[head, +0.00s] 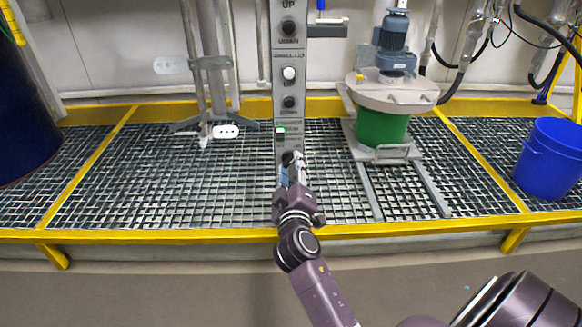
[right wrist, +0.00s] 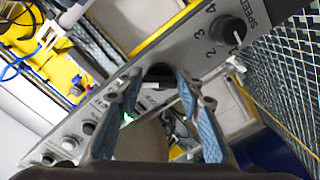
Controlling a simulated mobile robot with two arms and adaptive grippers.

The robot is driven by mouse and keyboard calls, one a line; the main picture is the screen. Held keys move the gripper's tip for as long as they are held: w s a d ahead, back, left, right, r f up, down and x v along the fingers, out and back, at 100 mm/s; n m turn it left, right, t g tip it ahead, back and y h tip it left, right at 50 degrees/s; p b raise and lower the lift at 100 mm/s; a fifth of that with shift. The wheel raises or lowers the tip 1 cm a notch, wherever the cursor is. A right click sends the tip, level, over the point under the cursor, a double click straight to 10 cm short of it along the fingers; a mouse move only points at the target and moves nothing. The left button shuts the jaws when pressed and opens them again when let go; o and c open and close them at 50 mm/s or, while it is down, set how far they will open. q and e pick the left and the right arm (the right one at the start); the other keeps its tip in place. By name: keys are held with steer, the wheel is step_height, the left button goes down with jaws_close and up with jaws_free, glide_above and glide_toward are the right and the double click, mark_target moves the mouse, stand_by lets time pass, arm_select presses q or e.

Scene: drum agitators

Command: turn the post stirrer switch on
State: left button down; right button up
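The grey control post (head: 287,90) stands upright in the middle of the head view, with several knobs and buttons down its face. My right gripper (head: 291,164) is at the lower part of this panel, below a small green-lit light (head: 280,130). In the right wrist view, the blue-padded fingers of the right gripper (right wrist: 160,88) are apart, one on each side of a dark knob (right wrist: 158,71). I cannot tell whether the pads touch it. The green light (right wrist: 127,118) shows beside the left finger. The knob's setting is hidden. My left gripper is not in view.
A speed dial (right wrist: 231,31) with numbers sits farther along the panel. A green drum (head: 381,127) with a blue motor (head: 393,45) stands right of the post. A blue bucket (head: 551,158) is at the far right. A yellow-edged grating (head: 180,180) lies around the post.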

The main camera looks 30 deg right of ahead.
steer(key=o, duration=0.4)
steer(key=v, duration=0.7)
steer(key=shift+s+a, duration=0.15)
steer(key=shift+s, duration=0.1)
